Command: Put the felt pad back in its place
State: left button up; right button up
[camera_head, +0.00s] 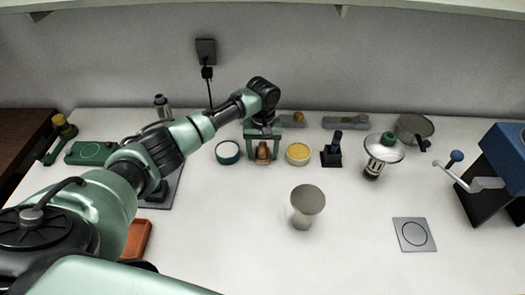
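My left gripper (263,155) points down at the back middle of the white table. Its two fingers are apart, one on each side of a small brown item (263,153), with what looks like a gap beside it. I cannot tell for sure which thing is the felt pad. A flat grey square with a dark circle outline (414,235) lies at the front right. My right gripper is not in view.
A teal-rimmed white dish (228,152) and a yellow dish (298,153) flank the gripper. A grey cup (306,205) stands in the middle. The front middle is clear.

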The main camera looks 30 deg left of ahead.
aim_at(263, 146)
pick_arm(q)
notch_tip(263, 146, up, 12)
jog(key=shift+r, duration=0.25)
dwell(0.4)
